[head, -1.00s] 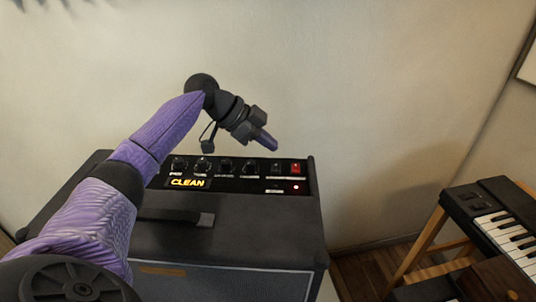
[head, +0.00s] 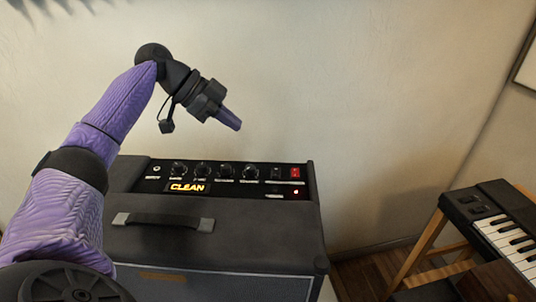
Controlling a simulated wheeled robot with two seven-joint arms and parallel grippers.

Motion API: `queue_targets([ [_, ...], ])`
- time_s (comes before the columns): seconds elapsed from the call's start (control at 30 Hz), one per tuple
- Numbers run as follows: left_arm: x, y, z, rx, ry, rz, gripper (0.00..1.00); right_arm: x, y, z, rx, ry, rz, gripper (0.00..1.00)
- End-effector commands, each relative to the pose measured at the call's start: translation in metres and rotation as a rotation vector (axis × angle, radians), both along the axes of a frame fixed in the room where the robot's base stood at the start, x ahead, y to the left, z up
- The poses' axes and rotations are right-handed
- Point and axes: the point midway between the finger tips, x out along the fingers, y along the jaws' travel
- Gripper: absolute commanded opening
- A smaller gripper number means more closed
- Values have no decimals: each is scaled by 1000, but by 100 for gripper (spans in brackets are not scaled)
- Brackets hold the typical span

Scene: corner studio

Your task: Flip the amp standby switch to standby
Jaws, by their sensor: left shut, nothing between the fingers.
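The amp (head: 215,238) is a black box with a control panel (head: 226,179) along its top. At the panel's right end are a dark switch (head: 276,172) and a red lit switch (head: 295,172). I cannot read which is standby, nor their exact tilt. My right gripper is not in view.
Several knobs (head: 227,171) and a lit CLEAN sign (head: 187,187) are on the panel. A carry handle (head: 165,220) lies on the amp's top. The wall (head: 350,80) is behind. A keyboard (head: 500,220) on a wooden stand (head: 420,250) is at the right.

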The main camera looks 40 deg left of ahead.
Motion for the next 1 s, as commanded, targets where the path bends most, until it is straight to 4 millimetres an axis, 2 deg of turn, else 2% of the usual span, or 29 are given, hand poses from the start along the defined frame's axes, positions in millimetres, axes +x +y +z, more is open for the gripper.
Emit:
queue_targets([
  [0.27,4,-4,-5,0,0,0,0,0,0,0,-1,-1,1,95],
  [0.73,54,-53,-73,-2,-1,-1,0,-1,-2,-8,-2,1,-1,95],
  [0.83,54,-50,-92,0,2,2,0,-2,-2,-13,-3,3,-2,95],
  [1.0,56,-48,-108,1,0,2,0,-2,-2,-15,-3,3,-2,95],
])
